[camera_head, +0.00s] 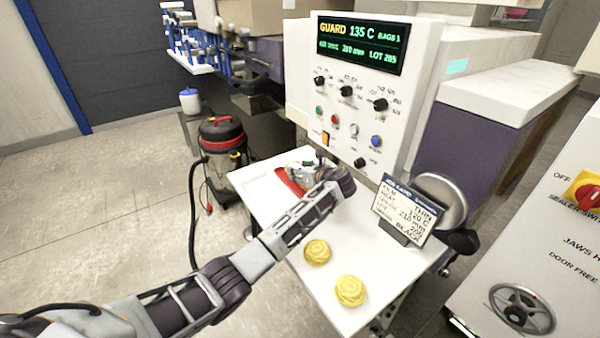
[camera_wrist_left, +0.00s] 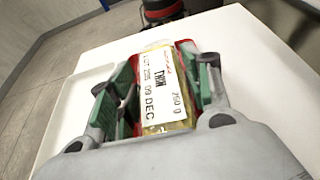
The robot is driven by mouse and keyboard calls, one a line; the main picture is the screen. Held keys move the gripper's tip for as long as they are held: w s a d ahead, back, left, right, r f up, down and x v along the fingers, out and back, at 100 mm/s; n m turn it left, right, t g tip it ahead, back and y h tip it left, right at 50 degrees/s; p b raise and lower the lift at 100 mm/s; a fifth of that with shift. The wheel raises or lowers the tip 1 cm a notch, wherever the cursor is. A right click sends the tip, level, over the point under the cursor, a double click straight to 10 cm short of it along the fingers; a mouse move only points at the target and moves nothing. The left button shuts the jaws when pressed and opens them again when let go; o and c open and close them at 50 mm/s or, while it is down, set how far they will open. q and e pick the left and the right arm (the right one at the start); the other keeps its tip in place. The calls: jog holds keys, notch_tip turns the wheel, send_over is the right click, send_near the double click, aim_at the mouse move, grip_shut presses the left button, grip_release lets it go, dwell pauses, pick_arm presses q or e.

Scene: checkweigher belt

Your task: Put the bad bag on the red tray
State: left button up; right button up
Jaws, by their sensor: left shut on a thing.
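A yellow bag with a white printed label (camera_wrist_left: 160,85) is between the green-padded fingers of my left gripper (camera_wrist_left: 155,95) in the left wrist view; the label reads THIN, 09 DEC and a lot number. The gripper is shut on it. In the head view my left gripper (camera_head: 312,172) is over the far left part of the white table, at the red tray (camera_head: 289,182), mostly hiding the bag. Red of the tray (camera_wrist_left: 188,47) shows behind the bag in the wrist view; whether the bag touches it I cannot tell. My right gripper is not in view.
Two yellow nest-shaped pieces (camera_head: 317,252) lie on the near part of the white table (camera_head: 300,263). A printed card (camera_head: 408,211) stands at its right, by a round metal part (camera_head: 441,200). The control panel (camera_head: 355,100) rises behind. A vacuum cleaner (camera_head: 222,150) stands left.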

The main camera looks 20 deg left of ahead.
pick_arm(q)
jog(key=shift+f, duration=0.1)
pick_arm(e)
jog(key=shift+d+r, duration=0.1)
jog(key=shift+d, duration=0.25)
pick_arm(q)
jog(key=o, duration=1.1)
jog(key=shift+f, duration=0.1)
jog(key=shift+o, duration=0.5)
jog(key=v, duration=1.1)
jog(key=shift+s+d+r, duration=0.25)
jog(key=shift+s+d, duration=0.05)
jog(key=shift+d, duration=0.05)
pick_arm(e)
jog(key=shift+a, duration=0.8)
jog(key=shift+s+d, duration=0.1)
